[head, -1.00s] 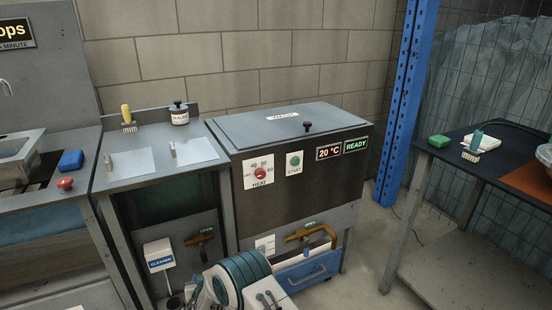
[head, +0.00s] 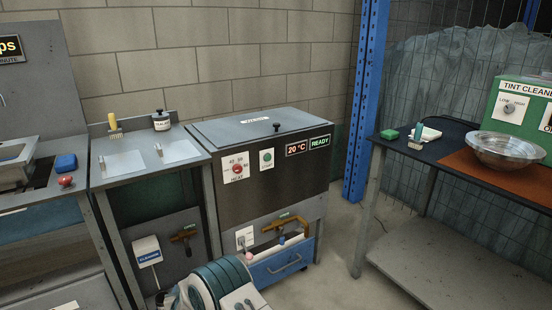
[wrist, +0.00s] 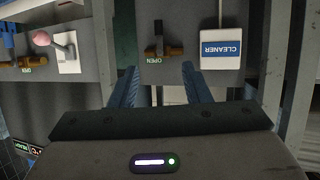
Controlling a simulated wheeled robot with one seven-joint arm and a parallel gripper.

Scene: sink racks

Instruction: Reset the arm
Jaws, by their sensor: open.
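My gripper (wrist: 158,82) shows in the wrist view with its two blue fingers apart and nothing between them. Beyond the fingers are the grey panel, a brown-handled valve (wrist: 165,50) marked OPEN and a white CLEANER box (wrist: 221,48). A pink-knobbed lever (wrist: 50,42) on a white plate shows at the upper left. In the head view my arm (head: 212,288) is folded low at the bottom centre; the fingertips cannot be made out there.
A heater cabinet (head: 275,170) reads 20 °C and READY, its lid closed. Below it is a blue drawer (head: 285,265). The right table holds a metal bowl (head: 506,149), a green block (head: 389,134) and a TINT CLEANER box (head: 520,105). Open floor lies between cabinet and table.

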